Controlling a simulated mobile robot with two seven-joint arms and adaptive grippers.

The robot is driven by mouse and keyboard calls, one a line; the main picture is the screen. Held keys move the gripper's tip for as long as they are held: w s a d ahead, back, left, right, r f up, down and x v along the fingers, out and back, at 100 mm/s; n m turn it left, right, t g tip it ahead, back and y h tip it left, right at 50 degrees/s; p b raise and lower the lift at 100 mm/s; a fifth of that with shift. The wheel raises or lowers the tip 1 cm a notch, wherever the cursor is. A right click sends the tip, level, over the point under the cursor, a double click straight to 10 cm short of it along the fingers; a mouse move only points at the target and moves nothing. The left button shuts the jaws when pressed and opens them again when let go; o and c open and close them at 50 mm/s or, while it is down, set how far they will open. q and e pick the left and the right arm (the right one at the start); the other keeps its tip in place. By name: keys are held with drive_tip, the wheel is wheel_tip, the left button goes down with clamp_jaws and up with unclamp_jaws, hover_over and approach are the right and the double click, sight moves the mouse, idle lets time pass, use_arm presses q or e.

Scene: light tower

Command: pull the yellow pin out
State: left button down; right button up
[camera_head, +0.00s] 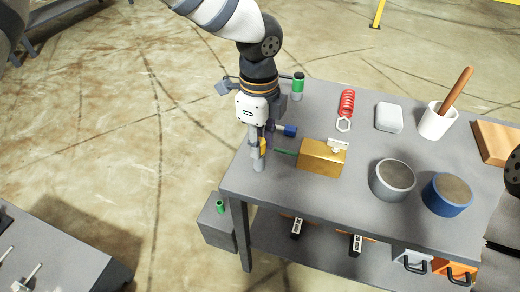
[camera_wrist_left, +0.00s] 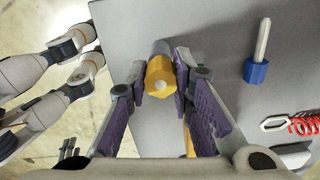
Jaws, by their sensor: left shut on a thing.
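The yellow pin has a yellow head (camera_head: 262,147) below my left gripper, near the table's left edge. In the left wrist view its faceted yellow head (camera_wrist_left: 159,78) has a pale spot facing the camera. A grey cylinder (camera_head: 259,163) shows just below the head. I cannot tell whether it is the pin's shaft or a socket around it. My left gripper (camera_wrist_left: 162,76) points down and is shut on the yellow pin, its purple-padded fingers on either side of the head. My right gripper is not in view.
A blue-headed pin (camera_head: 288,130) lies close by on the grey table (camera_head: 270,196). A gold block (camera_head: 321,158) with a green rod (camera_head: 285,151) is right of the gripper. Open floor lies left.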

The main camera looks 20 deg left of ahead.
use_arm(q)
drive_tip(key=shift+r, duration=0.35)
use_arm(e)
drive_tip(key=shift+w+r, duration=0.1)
use_arm(q)
drive_tip(key=shift+r+p, duration=0.45)
drive_tip(key=shift+r, duration=0.9)
drive_tip(key=shift+r+p, duration=0.5)
drive_tip(key=shift+r, duration=1.8)
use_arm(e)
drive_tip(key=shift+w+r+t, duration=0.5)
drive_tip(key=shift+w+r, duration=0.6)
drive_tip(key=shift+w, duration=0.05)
